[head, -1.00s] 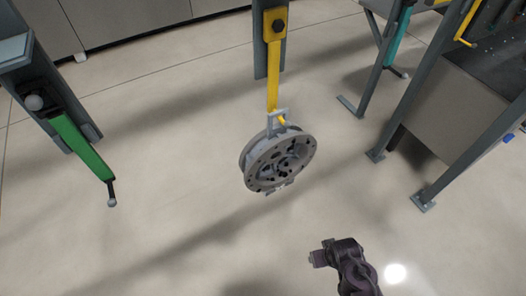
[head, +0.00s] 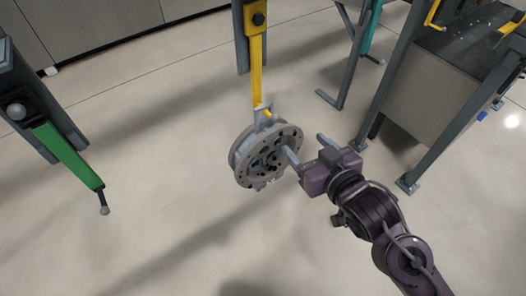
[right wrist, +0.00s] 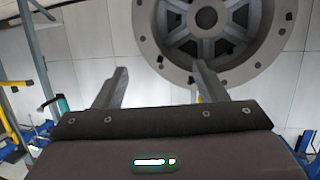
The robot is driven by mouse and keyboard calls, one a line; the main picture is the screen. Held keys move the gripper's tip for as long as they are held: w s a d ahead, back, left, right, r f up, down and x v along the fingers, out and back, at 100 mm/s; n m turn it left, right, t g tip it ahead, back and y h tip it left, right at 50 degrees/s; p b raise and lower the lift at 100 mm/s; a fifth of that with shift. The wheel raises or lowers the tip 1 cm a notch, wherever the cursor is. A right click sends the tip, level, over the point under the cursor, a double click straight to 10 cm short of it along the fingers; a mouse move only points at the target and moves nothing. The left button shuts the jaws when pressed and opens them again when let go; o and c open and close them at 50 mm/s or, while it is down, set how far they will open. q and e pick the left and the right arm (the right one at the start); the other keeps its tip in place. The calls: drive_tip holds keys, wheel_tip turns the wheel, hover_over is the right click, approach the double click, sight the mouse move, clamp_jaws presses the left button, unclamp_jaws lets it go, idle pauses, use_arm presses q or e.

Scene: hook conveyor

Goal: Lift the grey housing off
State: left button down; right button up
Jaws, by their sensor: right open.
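The grey housing (head: 265,155) is a round, wheel-like part with holes in its face. It hangs by a bracket at its top from the yellow hook (head: 257,75) in the head view. My right gripper (head: 307,146) is open, just to the right of the housing, with its fingers pointing toward it. One fingertip appears close to the housing's right rim; I cannot tell whether it touches. In the right wrist view, the housing (right wrist: 262,62) fills the upper right, beyond the open fingers, with nothing between them. My left gripper is not in view.
A green hanger (head: 68,156) with a ball end hangs at the left. A table with a dark top (head: 462,48) and grey legs stands at the upper right, close to my right arm. The floor below the housing is clear.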

sight(264, 129)
drive_tip(key=w+a+r+y+p, duration=0.1)
drive_tip(key=a, duration=0.2)
drive_tip(key=w+a+r+n+y+p, duration=0.1)
drive_tip(key=a+r+y, duration=0.1)
drive_tip(key=a, duration=0.1)
drive_tip(key=w+a+r+n+t+y+p, duration=0.1)
drive_tip(key=w+a+r, duration=0.1)
drive_tip(key=a, duration=0.1)
drive_tip(key=shift+w+y+p, duration=0.1)
drive_tip(key=shift+y+p, duration=0.2)
drive_tip(key=shift+w+a+f, duration=0.1)
drive_tip(key=shift+w+a, duration=0.1)
drive_tip(key=shift+w, duration=0.1)
drive_tip(key=shift+c, duration=0.3)
drive_tip(key=shift+d, duration=0.1)
clamp_jaws()
